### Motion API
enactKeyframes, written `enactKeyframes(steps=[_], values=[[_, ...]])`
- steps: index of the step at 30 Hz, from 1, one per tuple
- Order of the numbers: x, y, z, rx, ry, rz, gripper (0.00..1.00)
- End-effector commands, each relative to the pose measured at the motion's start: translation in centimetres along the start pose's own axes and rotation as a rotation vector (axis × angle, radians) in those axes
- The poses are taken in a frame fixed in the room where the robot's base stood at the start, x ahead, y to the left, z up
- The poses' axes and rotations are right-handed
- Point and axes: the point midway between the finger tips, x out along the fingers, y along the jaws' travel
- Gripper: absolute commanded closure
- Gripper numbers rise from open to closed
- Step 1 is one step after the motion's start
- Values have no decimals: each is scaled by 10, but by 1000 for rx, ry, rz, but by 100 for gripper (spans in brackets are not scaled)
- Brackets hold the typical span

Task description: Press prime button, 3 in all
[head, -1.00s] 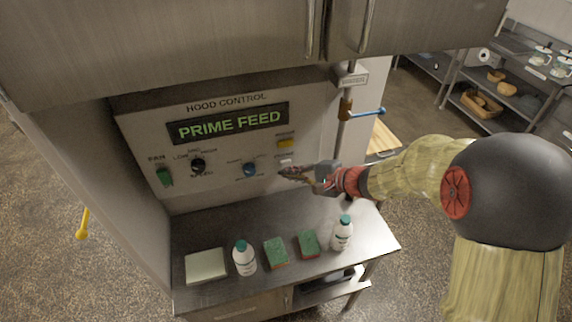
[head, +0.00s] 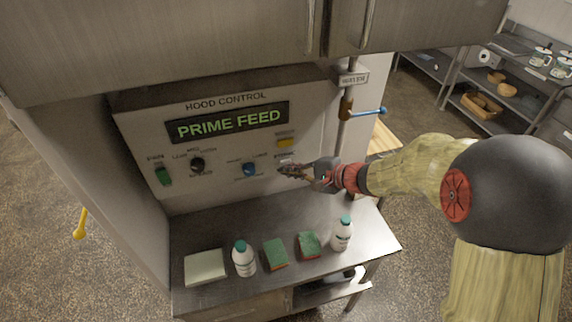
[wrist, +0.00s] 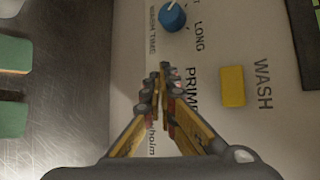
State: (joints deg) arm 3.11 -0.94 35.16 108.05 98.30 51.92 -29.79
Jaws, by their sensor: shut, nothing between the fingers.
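The hood control panel (head: 222,185) has a lit display (head: 226,122) that reads PRIME FEED. The PRIME label (wrist: 193,90) is on the panel below the yellow WASH button (head: 285,143), which also shows in the wrist view (wrist: 232,87). My gripper (head: 283,170) is shut and empty, its fingertips at the panel just below that label. In the wrist view the fingertips (wrist: 162,82) cover the spot beside the PRIME lettering, so the prime button itself is hidden. I cannot tell whether the fingertips touch it.
A blue knob (head: 250,170) is left of my gripper, with a black knob (head: 198,164) and green switch (head: 163,176) farther left. The steel counter (head: 215,229) below holds two bottles, two sponges (head: 275,254) and a pale block (head: 205,267). A blue-handled valve (head: 368,112) is up right.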

Motion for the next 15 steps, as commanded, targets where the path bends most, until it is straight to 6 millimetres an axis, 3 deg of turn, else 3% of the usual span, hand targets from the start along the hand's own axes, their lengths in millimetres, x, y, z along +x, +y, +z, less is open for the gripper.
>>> enactKeyframes(steps=[15], values=[[4,-2,-3,0,0,0,100]])
